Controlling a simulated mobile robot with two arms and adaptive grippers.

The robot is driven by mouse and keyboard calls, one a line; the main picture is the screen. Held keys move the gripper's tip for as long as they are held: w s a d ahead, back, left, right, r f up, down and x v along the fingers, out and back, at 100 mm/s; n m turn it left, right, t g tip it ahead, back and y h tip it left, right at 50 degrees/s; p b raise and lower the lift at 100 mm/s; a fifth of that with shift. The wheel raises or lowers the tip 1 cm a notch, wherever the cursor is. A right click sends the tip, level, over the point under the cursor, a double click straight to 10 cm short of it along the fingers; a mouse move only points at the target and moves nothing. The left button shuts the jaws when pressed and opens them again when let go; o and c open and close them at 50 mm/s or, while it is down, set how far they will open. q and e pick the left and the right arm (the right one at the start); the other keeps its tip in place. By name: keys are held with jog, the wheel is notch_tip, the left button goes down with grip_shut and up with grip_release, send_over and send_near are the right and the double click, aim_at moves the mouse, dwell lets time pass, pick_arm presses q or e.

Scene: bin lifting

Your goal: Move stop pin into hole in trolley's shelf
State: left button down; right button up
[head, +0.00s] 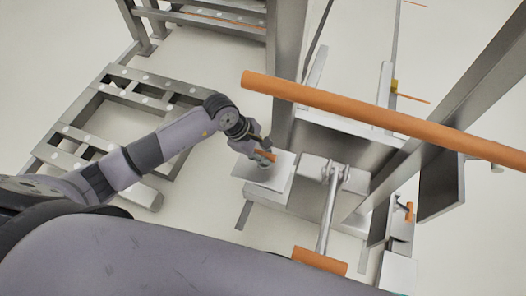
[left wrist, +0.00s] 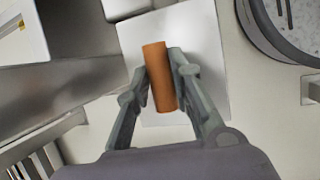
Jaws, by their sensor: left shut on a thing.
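My left gripper (head: 262,150) is at the middle of the head view, over a light grey plate (head: 264,177) on the trolley. It is shut on an orange cylindrical stop pin (left wrist: 158,77); in the left wrist view the pin lies between the two fingers (left wrist: 160,82). In the head view only a small orange part of the pin (head: 265,155) shows. The plate also shows behind the pin in the left wrist view (left wrist: 207,50). No hole in the plate can be made out; the pin may hide it. My right gripper is not in view.
A long orange bar (head: 370,115) crosses the upper right. A metal lever with an orange handle (head: 320,261) stands right of my left gripper. Grey upright posts (head: 287,60) rise behind it. A metal frame with slats (head: 120,95) is at the left.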

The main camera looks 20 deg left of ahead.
pick_arm(q)
jog(key=c, duration=1.3)
grip_release()
jog(key=shift+c, duration=0.2)
jog(key=v, duration=0.8)
jog(key=shift+r, duration=0.1)
